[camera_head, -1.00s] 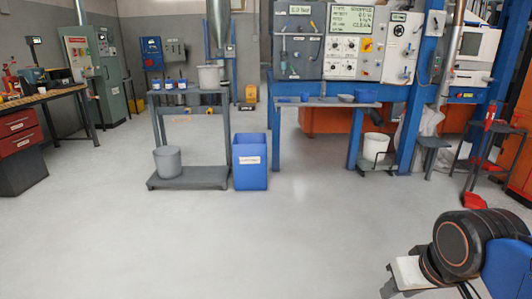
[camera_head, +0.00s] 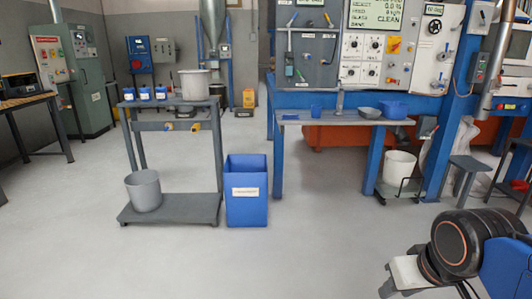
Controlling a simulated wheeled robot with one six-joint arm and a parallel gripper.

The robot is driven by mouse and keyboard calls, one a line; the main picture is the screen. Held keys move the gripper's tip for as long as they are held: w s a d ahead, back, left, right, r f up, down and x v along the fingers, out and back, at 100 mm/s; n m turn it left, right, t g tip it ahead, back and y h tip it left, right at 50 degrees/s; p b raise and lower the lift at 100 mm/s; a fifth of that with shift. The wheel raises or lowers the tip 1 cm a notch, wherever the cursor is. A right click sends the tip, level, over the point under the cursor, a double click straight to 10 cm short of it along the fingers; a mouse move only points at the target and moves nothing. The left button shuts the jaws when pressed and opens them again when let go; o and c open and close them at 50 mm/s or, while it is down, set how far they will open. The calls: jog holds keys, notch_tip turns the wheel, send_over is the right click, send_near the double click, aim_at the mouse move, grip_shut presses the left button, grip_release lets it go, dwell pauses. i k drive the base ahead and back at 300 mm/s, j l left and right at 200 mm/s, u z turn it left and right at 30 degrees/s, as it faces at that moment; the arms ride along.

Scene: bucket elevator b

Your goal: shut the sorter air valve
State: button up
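No label that names the sorter air valve can be read from here. A grey panel (camera_head: 308,62) stands at the upper middle behind a blue frame. It carries a grey pipe with a small blue lever (camera_head: 292,19) at its top and a small yellow lever (camera_head: 328,19) to the right. I cannot tell which of these, if any, is the sorter air valve. Part of my arm shows at the lower right, far from the panel. My gripper's fingers are not in view.
A grey cart (camera_head: 170,208) with buckets and a blue bin (camera_head: 247,205) stand on the floor at left of centre. A blue-legged bench (camera_head: 330,118) stands below the panel. A stool (camera_head: 469,163) and a white bucket (camera_head: 399,172) are at right. The near floor is clear.

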aim_at(295, 16)
jog(key=i, duration=1.6)
